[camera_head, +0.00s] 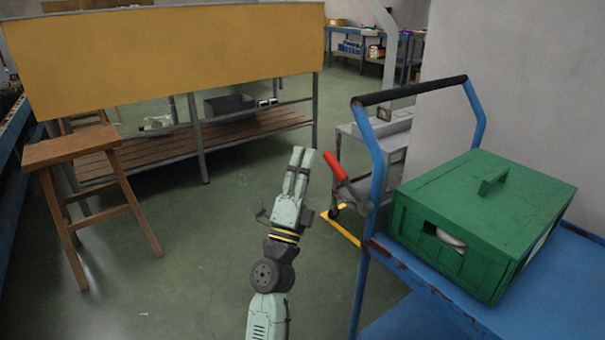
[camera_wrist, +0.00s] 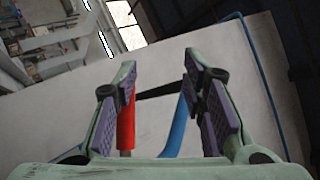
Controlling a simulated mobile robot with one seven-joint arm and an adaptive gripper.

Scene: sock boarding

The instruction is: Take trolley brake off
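The trolley (camera_head: 378,180) is blue, with a black push bar (camera_head: 415,90), and stands at the right. Its brake lever has a red grip (camera_head: 335,166) that sticks up and to the left beside the trolley's near post. My gripper (camera_head: 302,156) is just left of the red grip in the head view, pointing upward in the picture. In the wrist view my gripper (camera_wrist: 163,95) is open, its purple-padded fingers wide apart. The red grip (camera_wrist: 126,124) shows beside the inner side of the left finger, partly covered by it. Whether they touch I cannot tell.
A green box (camera_head: 480,215) with a lid handle sits on the trolley deck. A grey cart-like unit (camera_head: 375,145) and a pale wall are behind. A wooden stool (camera_head: 75,150) and a yellow-panelled bench (camera_head: 170,55) stand left. Green floor (camera_head: 190,270) between is clear.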

